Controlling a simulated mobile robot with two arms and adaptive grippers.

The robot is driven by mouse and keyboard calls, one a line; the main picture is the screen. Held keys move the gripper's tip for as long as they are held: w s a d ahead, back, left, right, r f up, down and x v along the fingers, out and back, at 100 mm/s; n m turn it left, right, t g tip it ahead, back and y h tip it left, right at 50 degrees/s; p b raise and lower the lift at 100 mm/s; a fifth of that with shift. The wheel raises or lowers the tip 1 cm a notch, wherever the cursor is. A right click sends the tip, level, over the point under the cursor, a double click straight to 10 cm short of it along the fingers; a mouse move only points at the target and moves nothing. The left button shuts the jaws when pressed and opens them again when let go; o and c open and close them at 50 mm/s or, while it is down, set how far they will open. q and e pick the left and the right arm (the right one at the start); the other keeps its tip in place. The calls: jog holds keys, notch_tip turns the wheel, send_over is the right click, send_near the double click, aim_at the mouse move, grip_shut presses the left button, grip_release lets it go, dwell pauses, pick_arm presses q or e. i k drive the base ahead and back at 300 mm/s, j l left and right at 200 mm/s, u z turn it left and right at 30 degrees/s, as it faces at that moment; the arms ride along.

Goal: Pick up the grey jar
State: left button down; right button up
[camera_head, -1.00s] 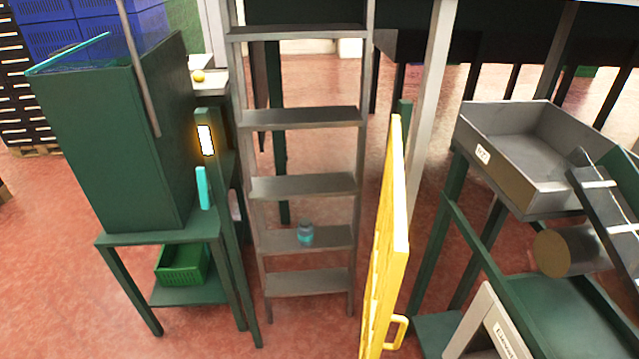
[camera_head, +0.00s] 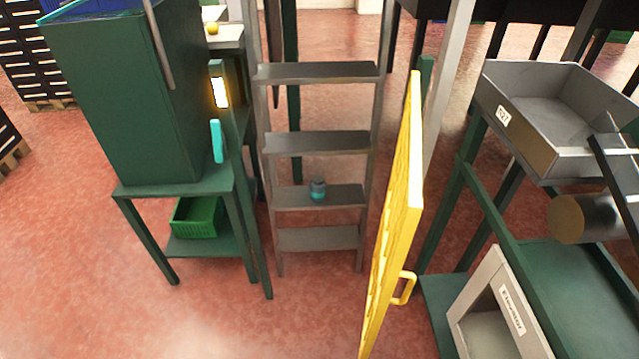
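A small jar (camera_head: 318,189), grey with a teal band, stands upright on a lower step of the grey ladder (camera_head: 316,143). It sits slightly right of the middle of that step, and nothing touches it. Neither of my grippers shows in the head view.
A yellow gate (camera_head: 398,215) with a handle stands to the right of the ladder. A green stand (camera_head: 180,187) with a green crate (camera_head: 197,217) is on the left. A grey bin (camera_head: 560,100) and a green frame are on the right. Red floor (camera_head: 300,310) before the ladder is clear.

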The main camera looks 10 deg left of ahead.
aim_at(318, 182)
jog(key=j+u, duration=0.2)
jog(key=j, duration=0.2)
jog(key=i+j+u, duration=0.1)
jog(key=j+u, duration=0.15)
jog(key=j, duration=0.15)
jog(key=i+j+u, duration=0.2)
jog(key=j, duration=0.2)
jog(key=i+j+u, duration=0.1)
jog(key=j+u, duration=0.15)
jog(key=j, duration=0.15)
